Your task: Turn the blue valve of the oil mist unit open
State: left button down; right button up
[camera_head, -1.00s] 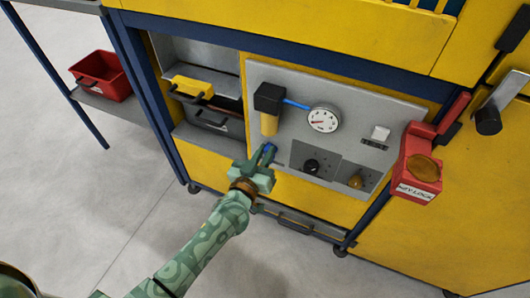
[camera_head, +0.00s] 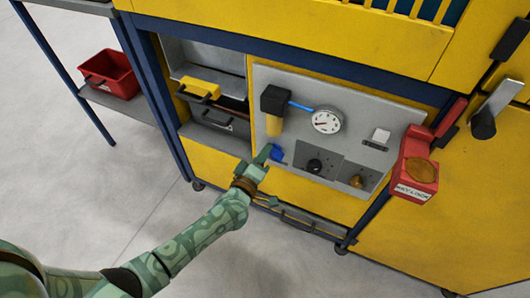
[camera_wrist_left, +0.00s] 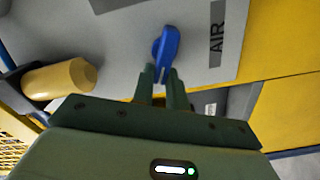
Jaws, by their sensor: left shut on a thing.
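The blue valve (camera_head: 277,153) is a small lever on the grey panel (camera_head: 350,110) of the yellow unit, below the yellow-bowled cylinder (camera_head: 273,124). In the left wrist view the blue valve handle (camera_wrist_left: 167,46) stands just ahead of my fingers, its near end between the fingertips. My left gripper (camera_head: 265,158) is at the valve, shut on its handle; the left wrist view shows the fingers (camera_wrist_left: 161,76) close together around it. The gripper hides part of the valve in the head view. My right gripper is not in view.
A round gauge (camera_head: 326,121), a black knob (camera_head: 314,165) and a brass knob (camera_head: 356,181) sit to the right of the valve. A red key-lock box (camera_head: 415,172) juts out farther right. An "AIR" label (camera_wrist_left: 217,34) is beside the valve. Open floor lies at left.

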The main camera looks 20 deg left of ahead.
pick_arm(q)
jog(key=n, duration=0.2)
jog(key=f+n, duration=0.1)
jog(key=n, duration=0.1)
jog(key=shift+a+f+n+b, duration=0.1)
jog(key=shift+a+n+b, duration=0.05)
jog(key=shift+n+b, duration=0.25)
dwell(0.4)
jog(key=c, duration=1.4)
grip_release()
jog(key=shift+s, duration=0.1)
